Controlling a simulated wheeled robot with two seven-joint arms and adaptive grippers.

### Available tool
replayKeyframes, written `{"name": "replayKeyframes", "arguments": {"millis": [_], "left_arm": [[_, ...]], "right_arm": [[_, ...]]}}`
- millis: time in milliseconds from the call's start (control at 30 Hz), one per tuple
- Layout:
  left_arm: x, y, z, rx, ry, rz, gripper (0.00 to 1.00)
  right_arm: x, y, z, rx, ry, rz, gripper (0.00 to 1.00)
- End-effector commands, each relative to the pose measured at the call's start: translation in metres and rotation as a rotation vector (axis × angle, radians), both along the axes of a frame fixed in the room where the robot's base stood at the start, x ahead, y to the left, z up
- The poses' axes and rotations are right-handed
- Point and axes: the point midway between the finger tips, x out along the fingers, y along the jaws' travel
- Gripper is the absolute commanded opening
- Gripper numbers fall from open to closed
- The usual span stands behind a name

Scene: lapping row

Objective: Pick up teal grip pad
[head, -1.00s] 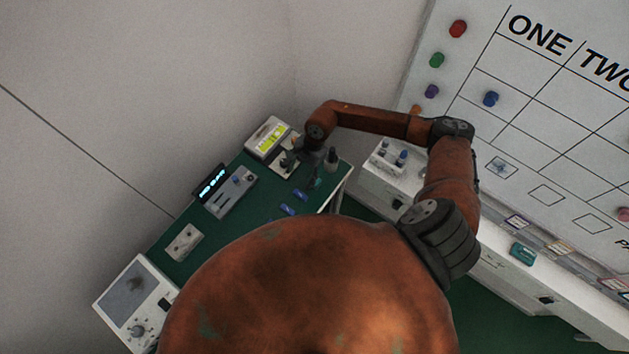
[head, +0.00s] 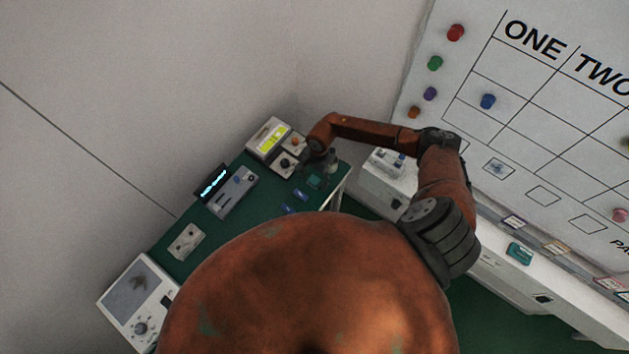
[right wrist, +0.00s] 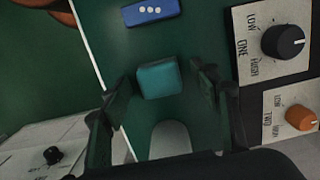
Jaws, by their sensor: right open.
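The teal grip pad (right wrist: 159,79) is a small rounded block lying on the green table top. It also shows in the head view (head: 314,181), near the table's right edge. My right gripper (right wrist: 162,76) is open, with one finger to each side of the pad in the right wrist view. I cannot tell whether the fingers are down at the pad's height, and a gap shows on both sides. In the head view the right gripper (head: 325,166) is small and dark over that table corner. My left gripper is not in view.
A blue block with white dots (right wrist: 151,11) lies near the pad. Black (right wrist: 284,41) and orange (right wrist: 302,118) knobs stand on labelled panels to the right. A pale rounded thing (right wrist: 170,139) is below the pad. Another teal item (head: 519,254) sits by the whiteboard.

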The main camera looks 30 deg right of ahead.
Motion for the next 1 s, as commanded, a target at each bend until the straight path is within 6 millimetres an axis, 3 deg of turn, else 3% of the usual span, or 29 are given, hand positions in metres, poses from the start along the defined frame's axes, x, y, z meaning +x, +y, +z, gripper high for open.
{"name": "replayKeyframes", "arguments": {"millis": [133, 700, 1000], "left_arm": [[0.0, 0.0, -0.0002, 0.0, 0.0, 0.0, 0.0], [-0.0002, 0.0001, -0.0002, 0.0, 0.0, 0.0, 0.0], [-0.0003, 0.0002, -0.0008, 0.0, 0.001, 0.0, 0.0]], "right_arm": [[0.0, -0.0001, 0.0001, 0.0, 0.0, 0.0, 0.55], [0.0002, -0.0001, 0.0005, 0.0, 0.0, 0.0, 0.16], [0.0004, -0.0003, 0.0019, 0.0, -0.001, 0.0, 0.15]]}}
